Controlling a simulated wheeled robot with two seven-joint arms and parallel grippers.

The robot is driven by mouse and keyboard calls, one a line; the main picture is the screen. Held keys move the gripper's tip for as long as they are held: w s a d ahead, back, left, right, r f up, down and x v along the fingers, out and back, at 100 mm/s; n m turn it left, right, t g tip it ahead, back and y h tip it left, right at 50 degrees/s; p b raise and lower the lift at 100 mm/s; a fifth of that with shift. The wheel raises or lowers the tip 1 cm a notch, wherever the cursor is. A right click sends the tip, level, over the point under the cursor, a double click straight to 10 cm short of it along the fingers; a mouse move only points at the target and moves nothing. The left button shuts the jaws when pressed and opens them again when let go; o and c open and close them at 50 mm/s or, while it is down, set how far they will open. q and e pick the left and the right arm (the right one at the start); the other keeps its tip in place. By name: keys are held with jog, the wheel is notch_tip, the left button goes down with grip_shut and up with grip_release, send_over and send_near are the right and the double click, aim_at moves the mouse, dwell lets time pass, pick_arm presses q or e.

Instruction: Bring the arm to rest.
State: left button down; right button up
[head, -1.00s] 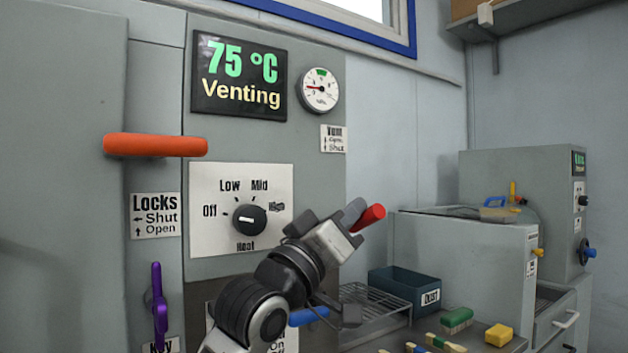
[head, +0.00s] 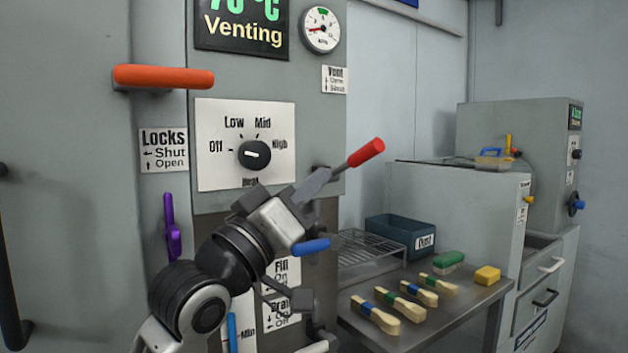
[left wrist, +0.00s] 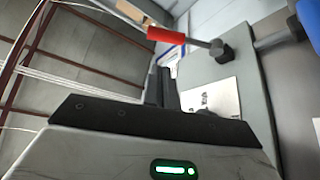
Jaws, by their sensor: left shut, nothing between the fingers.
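My left arm comes in from the lower left in the head view. Its gripper (head: 312,186) is shut and empty, in front of the machine panel just below and left of the red-handled vent lever (head: 366,152). The lever slants up to the right and its pivot is partly hidden by my gripper. In the left wrist view my closed fingers (left wrist: 160,86) point up the panel, with the red handle (left wrist: 165,35) beyond them; I cannot tell the exact gap. My right gripper is not in view.
A blue handle (head: 311,246) sticks out close under my gripper. The heat dial (head: 254,154) is just above left.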

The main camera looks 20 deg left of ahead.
pick_arm(q)
notch_tip(320, 180, down, 23)
jog(key=g+y+p, duration=0.4)
jog(key=y, duration=0.1)
jog(key=s+a+f+m+g+y+p, duration=0.1)
jog(key=s+f+g, duration=0.5)
jog(key=s+f, duration=1.4)
jog(key=shift+f+m+y+p, duration=0.6)
jog(key=shift+f+p, duration=0.25)
jog(key=shift+p, duration=0.2)
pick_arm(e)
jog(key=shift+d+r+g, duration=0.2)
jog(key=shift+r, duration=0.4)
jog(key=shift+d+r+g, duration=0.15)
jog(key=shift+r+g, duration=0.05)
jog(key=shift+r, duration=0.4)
